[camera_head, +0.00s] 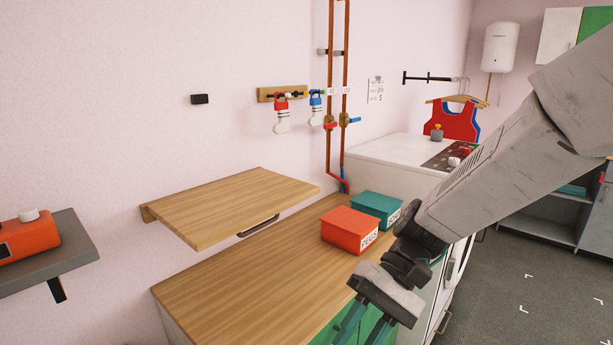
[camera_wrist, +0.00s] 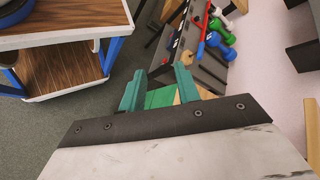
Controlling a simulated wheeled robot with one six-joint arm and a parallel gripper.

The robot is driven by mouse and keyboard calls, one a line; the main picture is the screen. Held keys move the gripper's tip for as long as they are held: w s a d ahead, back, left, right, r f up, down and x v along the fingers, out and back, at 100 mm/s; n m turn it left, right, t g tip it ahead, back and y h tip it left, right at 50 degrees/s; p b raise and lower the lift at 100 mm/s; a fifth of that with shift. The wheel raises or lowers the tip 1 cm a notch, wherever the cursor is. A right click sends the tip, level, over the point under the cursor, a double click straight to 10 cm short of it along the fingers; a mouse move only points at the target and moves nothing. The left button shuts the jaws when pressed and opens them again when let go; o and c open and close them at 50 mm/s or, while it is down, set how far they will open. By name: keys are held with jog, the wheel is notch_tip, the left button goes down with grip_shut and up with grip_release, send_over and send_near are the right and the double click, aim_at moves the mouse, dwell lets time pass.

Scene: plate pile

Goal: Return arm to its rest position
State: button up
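My gripper (camera_head: 366,327) is low in the head view, in front of the wooden counter's front edge, with its teal fingers pointing down and partly cut off by the frame. My arm reaches in from the right edge. In the wrist view, the two teal fingers of my gripper (camera_wrist: 160,80) stand apart with nothing between them, so it is open and empty.
A wooden counter (camera_head: 235,290) holds a red box (camera_head: 348,232) and a teal box (camera_head: 377,208) near my arm. A wooden wall shelf (camera_head: 230,205) juts out above it. A white appliance (camera_head: 385,160) stands behind.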

jog(key=s+d+r+t+h, duration=0.4)
jog(key=d, duration=0.5)
jog(key=s+d+r+t+h, duration=0.3)
jog(key=s+d+t, duration=0.1)
jog(key=d, duration=0.5)
jog(key=shift+s+d+r+m+t+h, duration=0.3)
jog(key=shift+s+d+r+t+h, duration=0.1)
jog(key=shift+s, duration=0.4)
